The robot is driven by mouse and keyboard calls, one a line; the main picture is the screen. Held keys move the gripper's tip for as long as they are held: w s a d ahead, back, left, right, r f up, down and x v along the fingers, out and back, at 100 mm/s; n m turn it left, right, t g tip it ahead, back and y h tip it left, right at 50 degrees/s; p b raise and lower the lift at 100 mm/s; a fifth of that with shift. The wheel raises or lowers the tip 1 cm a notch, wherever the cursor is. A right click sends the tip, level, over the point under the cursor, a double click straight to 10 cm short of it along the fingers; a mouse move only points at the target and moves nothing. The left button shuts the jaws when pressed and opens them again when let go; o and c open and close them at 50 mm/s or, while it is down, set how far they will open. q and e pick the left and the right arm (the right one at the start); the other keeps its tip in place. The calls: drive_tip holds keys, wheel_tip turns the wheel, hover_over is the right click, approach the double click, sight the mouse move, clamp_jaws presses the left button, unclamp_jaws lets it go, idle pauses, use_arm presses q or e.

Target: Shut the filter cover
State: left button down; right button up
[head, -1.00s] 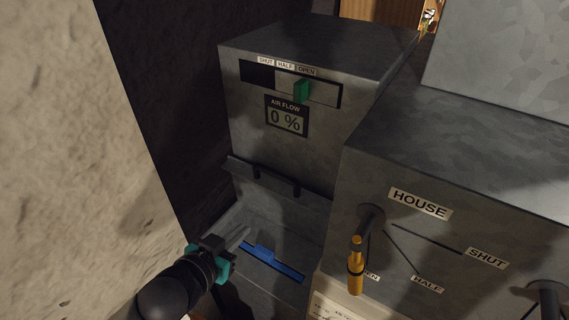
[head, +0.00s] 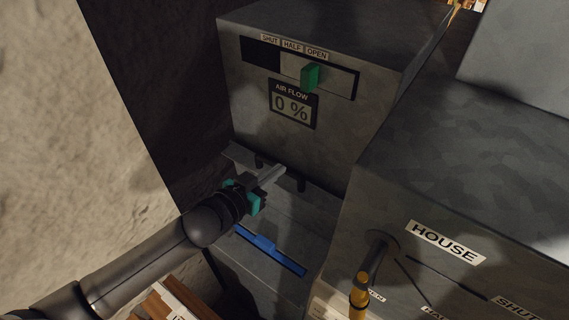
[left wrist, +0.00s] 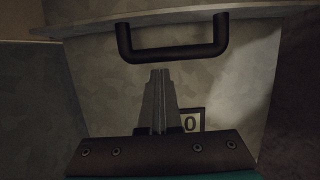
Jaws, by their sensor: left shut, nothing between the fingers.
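The filter cover (head: 322,198) is a grey flap across the lower front of the grey air-flow box, above a recess with a blue filter strip (head: 268,250). It stands out from the box, so the recess is uncovered. Its black handle (left wrist: 172,52) shows in the left wrist view, and its posts show dark in the head view. My left gripper (head: 274,175) is shut and empty, its fingertips at the cover by the handle posts. In the left wrist view its fingertips (left wrist: 160,76) point toward the handle; I cannot tell whether they touch. My right gripper is not in view.
Above the cover are an AIR FLOW display (head: 292,104) reading 0 % and a green slider (head: 310,76) near OPEN. A grey box with a yellow-gripped HOUSE lever (head: 361,288) stands at right. A rough pale wall (head: 75,140) is at left.

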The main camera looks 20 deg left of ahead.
use_arm(q)
drive_tip(key=x, duration=0.3)
drive_tip(key=shift+w+d, duration=0.1)
drive_tip(key=shift+w, duration=0.35)
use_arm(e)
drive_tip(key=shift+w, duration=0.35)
use_arm(q)
drive_tip(key=shift+f, duration=0.1)
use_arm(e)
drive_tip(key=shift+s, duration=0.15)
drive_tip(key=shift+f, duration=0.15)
